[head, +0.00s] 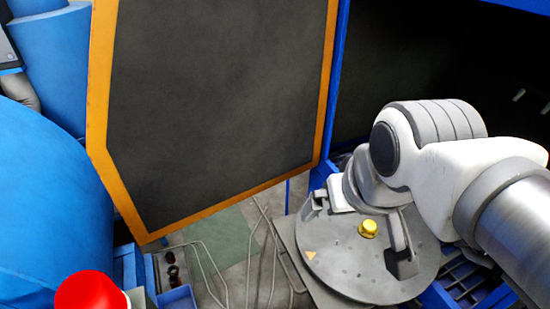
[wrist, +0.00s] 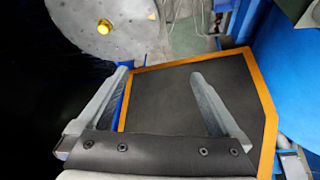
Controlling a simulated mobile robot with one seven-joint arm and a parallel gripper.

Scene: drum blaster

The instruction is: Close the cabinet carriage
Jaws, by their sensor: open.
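The cabinet carriage appears to be the large dark panel with an orange frame (head: 215,105), standing swung out beside a dark cabinet opening (head: 420,60) in the head view. In the wrist view the panel (wrist: 180,102) lies behind and between my fingers. My gripper (wrist: 160,75) is open with nothing between its fingers. Its left finger overlaps the panel's blue hinge-side edge and its right finger overlaps the dark face; I cannot tell whether either touches. In the head view my arm comes in from the right, and my wrist partly hides the hand.
A round grey disc (head: 345,270) with a yellow knob (head: 368,228) lies below my arm. A red dome (head: 90,290) stands at the lower left, near a large blue rounded body (head: 45,200). Bent metal rods (head: 205,265) lie over the floor below the panel.

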